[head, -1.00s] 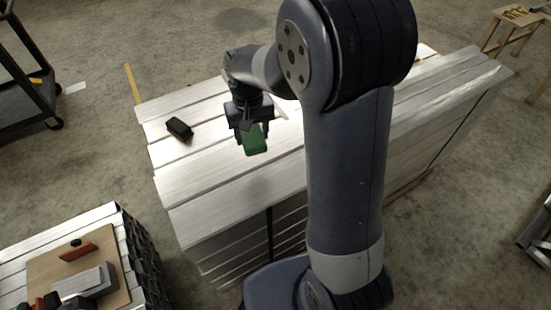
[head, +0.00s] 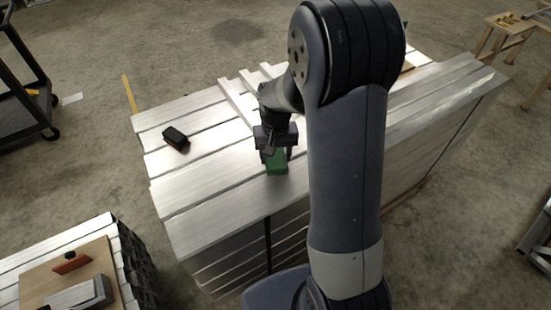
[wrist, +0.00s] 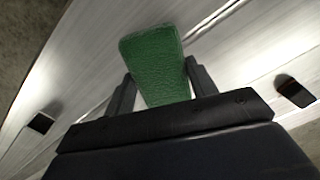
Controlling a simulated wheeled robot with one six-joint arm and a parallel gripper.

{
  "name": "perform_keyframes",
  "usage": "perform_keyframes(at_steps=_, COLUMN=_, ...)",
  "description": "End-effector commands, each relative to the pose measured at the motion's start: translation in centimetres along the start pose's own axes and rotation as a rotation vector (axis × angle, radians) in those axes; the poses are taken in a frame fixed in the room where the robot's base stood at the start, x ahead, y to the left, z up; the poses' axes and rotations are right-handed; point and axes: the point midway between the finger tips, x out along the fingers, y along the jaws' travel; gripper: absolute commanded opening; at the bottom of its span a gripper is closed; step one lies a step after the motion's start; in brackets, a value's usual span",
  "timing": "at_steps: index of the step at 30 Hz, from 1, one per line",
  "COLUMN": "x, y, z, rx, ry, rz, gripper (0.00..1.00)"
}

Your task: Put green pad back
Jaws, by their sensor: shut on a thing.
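The green pad (head: 277,163) is in my gripper (head: 275,155), near the front part of the stack of aluminium profiles (head: 200,196). In the wrist view the pad (wrist: 157,62) stands out between the two dark fingers (wrist: 158,88), which are shut on it. I cannot tell whether the pad touches the metal surface below it. Part of the pad is hidden by the gripper.
A black and orange block (head: 175,138) lies on the stack to the left of my gripper. At the lower left is a lower stack with a wooden board (head: 72,276), holding a red-handled item (head: 71,262) and a grey block (head: 80,296). A dark cart (head: 22,85) stands at the upper left.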

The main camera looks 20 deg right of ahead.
Motion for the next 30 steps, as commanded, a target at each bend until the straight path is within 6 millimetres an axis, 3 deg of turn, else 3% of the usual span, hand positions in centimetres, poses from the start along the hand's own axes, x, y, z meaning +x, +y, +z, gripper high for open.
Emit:
perform_keyframes(at_steps=3, x=1.7, y=0.0, z=0.0, rx=0.0, ry=-0.003, rz=0.0, gripper=0.32)
perform_keyframes(at_steps=14, x=2.3, y=0.0, z=0.0, rx=0.0, ry=0.0, rz=0.0, gripper=0.32)
perform_keyframes(at_steps=15, x=2.3, y=0.0, z=0.0, rx=0.0, ry=0.0, rz=0.0, gripper=0.55)
perform_keyframes(at_steps=21, x=2.2, y=0.0, z=0.0, rx=0.0, ry=0.0, rz=0.0, gripper=0.71)
perform_keyframes(at_steps=23, x=2.2, y=0.0, z=0.0, rx=0.0, ry=0.0, rz=0.0, gripper=0.76)
perform_keyframes(at_steps=30, x=2.1, y=0.0, z=0.0, rx=0.0, ry=0.0, rz=0.0, gripper=0.76)
